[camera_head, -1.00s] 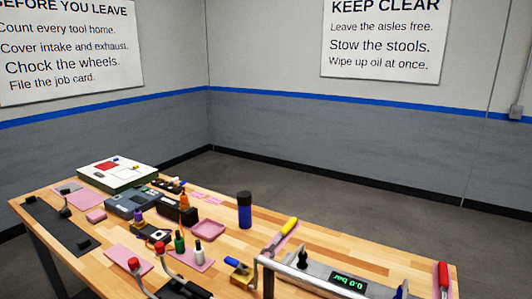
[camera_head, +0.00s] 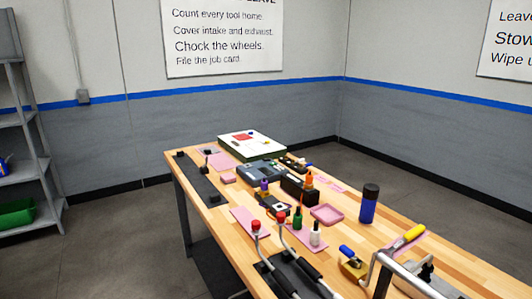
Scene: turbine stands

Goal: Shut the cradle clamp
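Neither of my grippers is in view. I cannot tell which item on the bench is the cradle clamp. Two curved metal levers with red knobs (camera_head: 255,226) rise from the near edge of the wooden bench, and their lower ends are cut off by the frame. A brass-coloured block with a blue handle (camera_head: 352,267) sits to their right. A silver tube frame (camera_head: 405,276) stands at the bottom right over a grey unit that is partly cut off.
The wooden workbench (camera_head: 440,258) carries a dark blue bottle (camera_head: 368,204), a yellow-handled tool (camera_head: 408,237), small bottles, pink mats and a white-topped box (camera_head: 252,146). A grey shelf (camera_head: 22,130) with a green bin (camera_head: 15,213) stands at left. The floor between is clear.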

